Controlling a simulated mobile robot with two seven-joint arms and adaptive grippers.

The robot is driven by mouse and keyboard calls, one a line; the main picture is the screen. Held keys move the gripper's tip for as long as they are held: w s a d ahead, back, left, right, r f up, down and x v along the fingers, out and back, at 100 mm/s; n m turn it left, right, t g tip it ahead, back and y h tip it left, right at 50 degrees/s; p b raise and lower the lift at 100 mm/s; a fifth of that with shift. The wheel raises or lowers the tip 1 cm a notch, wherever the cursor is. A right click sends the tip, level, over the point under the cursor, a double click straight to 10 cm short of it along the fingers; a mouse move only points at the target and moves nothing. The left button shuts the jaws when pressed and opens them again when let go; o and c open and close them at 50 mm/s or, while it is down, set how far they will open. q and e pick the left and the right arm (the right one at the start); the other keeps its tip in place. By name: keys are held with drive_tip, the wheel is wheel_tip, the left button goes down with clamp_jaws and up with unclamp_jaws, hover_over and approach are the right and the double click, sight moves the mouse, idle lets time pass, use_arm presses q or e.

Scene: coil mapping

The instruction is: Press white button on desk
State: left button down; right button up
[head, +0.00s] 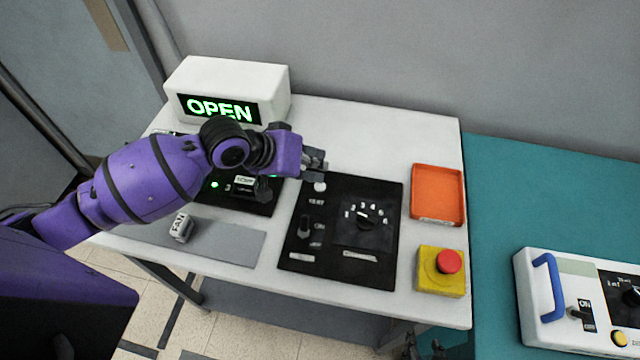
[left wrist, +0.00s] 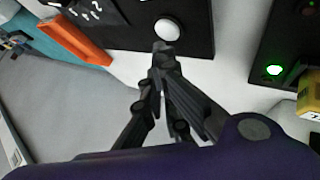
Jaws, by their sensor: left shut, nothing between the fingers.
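The white round button (head: 320,187) is at the top edge of the black control panel (head: 296,265) on the white desk. It also shows in the left wrist view (left wrist: 167,29), just beyond my fingertips. My left gripper (head: 319,172) is shut and empty, right by the button, and its fingertips show close to the button's near edge in the left wrist view (left wrist: 162,48). I cannot tell whether they touch it. Dark parts at the bottom edge of the head view look like my right gripper (head: 424,346), mostly cut off; its jaws are unclear.
The panel has a dial (head: 365,222) and switches. An orange tray (head: 438,221) and a red button on a yellow box (head: 441,285) are to the right. A lit OPEN sign (head: 215,78) stands at the back left. A FAN switch (head: 181,228) sits at the front left.

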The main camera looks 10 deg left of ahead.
use_arm(q)
drive_tip(key=shift+f, duration=0.2)
drive_tip(key=shift+f, duration=0.25)
use_arm(e)
drive_tip(key=shift+w+a+r, duration=0.1)
use_arm(q)
drive_tip(key=shift+f, duration=0.45)
idle(0.6)
drive_tip(key=shift+r, duration=0.1)
drive_tip(key=shift+r+p, duration=0.6)
drive_tip(key=shift+r, duration=0.2)
use_arm(e)
drive_tip(key=shift+w+r, duration=0.85)
drive_tip(key=shift+r, duration=0.15)
